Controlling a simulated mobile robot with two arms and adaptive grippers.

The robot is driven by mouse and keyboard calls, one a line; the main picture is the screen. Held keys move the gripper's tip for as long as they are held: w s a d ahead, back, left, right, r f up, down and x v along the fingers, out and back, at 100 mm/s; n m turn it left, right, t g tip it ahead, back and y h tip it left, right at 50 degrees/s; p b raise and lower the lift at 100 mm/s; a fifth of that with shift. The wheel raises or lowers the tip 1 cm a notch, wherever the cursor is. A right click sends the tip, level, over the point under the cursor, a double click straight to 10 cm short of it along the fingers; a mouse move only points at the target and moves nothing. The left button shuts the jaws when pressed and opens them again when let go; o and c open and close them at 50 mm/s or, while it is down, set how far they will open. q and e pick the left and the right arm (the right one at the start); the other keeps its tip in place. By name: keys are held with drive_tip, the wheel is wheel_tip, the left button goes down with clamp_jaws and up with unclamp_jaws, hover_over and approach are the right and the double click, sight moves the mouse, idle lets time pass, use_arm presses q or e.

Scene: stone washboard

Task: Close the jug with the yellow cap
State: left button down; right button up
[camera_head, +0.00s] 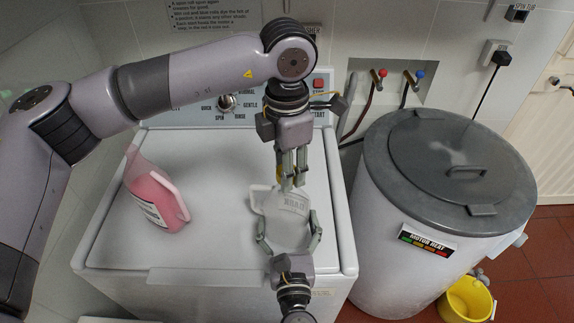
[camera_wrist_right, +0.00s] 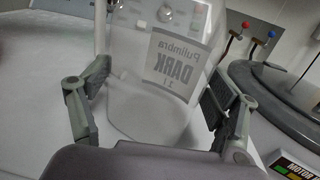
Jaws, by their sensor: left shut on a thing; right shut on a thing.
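The jug (camera_head: 283,205) is white and translucent and stands on the front part of the white machine top. My right gripper (camera_head: 289,230) has one finger on each side of its body and is shut on it. The jug's label, reading "DARK", shows between the fingers in the right wrist view (camera_wrist_right: 178,68). My left gripper (camera_head: 290,182) points down over the jug's top and is shut on the yellow cap (camera_head: 280,175). Only a sliver of yellow shows between its fingers. The fingers hide the jug's mouth, so I cannot tell whether the cap touches it.
A pink bottle (camera_head: 152,195) stands on the left of the white machine (camera_head: 215,215). A control panel with knobs is behind. A grey-lidded drum (camera_head: 400,200) stands on the right, with a yellow bucket (camera_head: 466,300) on the floor. The machine top between bottle and jug is clear.

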use_arm(q)
drive_tip(key=m, duration=0.6)
drive_tip(key=shift+m, duration=0.3)
drive_tip(key=m, duration=0.7)
drive_tip(key=c, duration=1.2)
unclamp_jaws()
drive_tip(key=shift+o, duration=0.2)
drive_tip(key=shift+r, duration=2.25)
